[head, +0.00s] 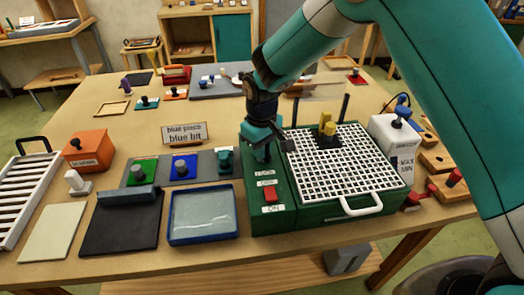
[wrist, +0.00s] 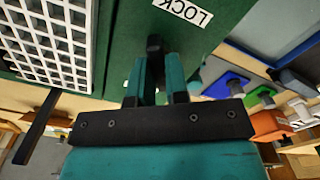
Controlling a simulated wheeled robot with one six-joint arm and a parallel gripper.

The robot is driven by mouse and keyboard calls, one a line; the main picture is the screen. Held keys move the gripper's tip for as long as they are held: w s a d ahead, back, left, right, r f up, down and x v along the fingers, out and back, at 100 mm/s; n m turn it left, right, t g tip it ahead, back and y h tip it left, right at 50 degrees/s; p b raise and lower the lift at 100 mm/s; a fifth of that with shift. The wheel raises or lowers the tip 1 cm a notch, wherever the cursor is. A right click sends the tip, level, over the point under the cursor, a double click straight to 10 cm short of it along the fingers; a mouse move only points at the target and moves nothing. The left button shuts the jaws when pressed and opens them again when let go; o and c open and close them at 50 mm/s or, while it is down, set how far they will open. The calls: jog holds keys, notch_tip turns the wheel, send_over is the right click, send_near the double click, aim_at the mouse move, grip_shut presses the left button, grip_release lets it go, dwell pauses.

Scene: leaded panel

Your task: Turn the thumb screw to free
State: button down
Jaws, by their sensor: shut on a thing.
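The thumb screw is a small black piece (wrist: 155,45) on the green machine (head: 262,215), beside a white label reading LOCK (wrist: 184,11). My gripper (head: 261,151) comes down from above onto the left part of the machine's top. In the wrist view my gripper's teal fingers (wrist: 158,72) are closed around the black thumb screw. In the head view the screw is hidden behind my gripper. White labels (head: 265,178) lie just in front of it, too small to read surely.
Right of my gripper is a white grid (head: 345,165) with a yellow piece (head: 328,127) and dark upright posts. A red switch (head: 270,195) sits in front. Left stand a blue tray (head: 203,215) and several coloured blocks. A white container (head: 393,145) stands at right.

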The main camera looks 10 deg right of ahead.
jog(key=m+b, duration=0.1)
jog(key=m, duration=0.5)
jog(key=shift+w+r+m, duration=0.1)
jog(key=shift+m, duration=0.2)
dwell(0.4)
jog(key=c, duration=1.1)
grip_release()
notch_tip(320, 180, up, 17)
jog(key=b, duration=0.3)
jog(key=shift+r, duration=0.2)
